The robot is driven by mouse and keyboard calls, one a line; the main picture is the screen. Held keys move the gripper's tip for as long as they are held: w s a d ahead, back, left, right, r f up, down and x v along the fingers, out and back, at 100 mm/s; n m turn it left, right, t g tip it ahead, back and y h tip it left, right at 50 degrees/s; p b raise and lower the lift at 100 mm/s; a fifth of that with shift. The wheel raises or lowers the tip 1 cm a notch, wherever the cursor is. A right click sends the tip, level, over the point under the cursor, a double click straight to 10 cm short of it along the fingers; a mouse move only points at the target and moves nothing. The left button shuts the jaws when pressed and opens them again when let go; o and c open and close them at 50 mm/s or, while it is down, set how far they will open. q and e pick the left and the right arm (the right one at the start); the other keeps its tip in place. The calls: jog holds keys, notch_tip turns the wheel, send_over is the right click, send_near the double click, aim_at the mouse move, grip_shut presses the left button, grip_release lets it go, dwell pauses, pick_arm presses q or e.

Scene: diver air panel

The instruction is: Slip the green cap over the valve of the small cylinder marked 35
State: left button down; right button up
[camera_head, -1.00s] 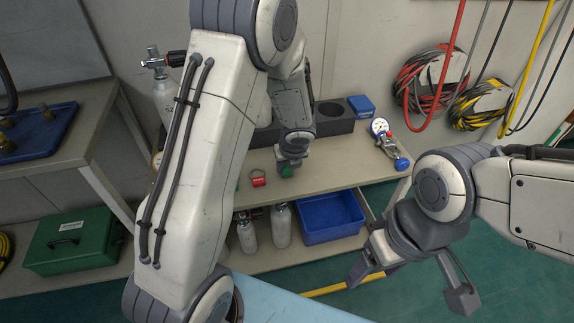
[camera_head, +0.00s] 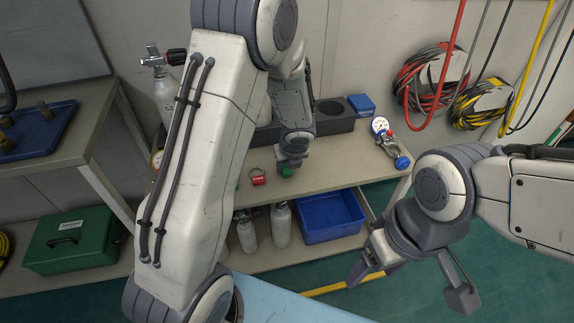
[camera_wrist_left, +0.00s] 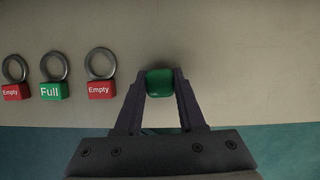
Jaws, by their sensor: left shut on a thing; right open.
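The green cap (camera_wrist_left: 159,83) is between the fingers of my left gripper (camera_wrist_left: 160,88), which is shut on it, over the bench top. In the head view the cap (camera_head: 287,171) shows as a small green spot under my left gripper (camera_head: 290,163). Small grey cylinders stand on the lower shelf, one (camera_head: 281,226) next to another (camera_head: 247,236). I cannot read a 35 on either, and their tops are partly hidden by the bench edge. My right gripper (camera_head: 410,282) is open and empty, in front of the bench at the right.
Red tags marked Empty (camera_wrist_left: 101,89) and a green tag marked Full (camera_wrist_left: 54,91) lie left of the cap. A blue bin (camera_head: 331,216) stands right of the small cylinders. A gauge with a regulator (camera_head: 383,130) lies at the bench's right end. A larger cylinder (camera_head: 166,92) stands at the left.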

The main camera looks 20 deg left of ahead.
pick_arm(q)
jog(key=shift+f, duration=0.25)
jog(key=shift+c, duration=2.1)
grip_release()
jog(key=p+v, duration=0.5)
jog(key=v, duration=0.5)
jog(key=shift+r, duration=0.25)
jog(key=shift+s, duration=0.1)
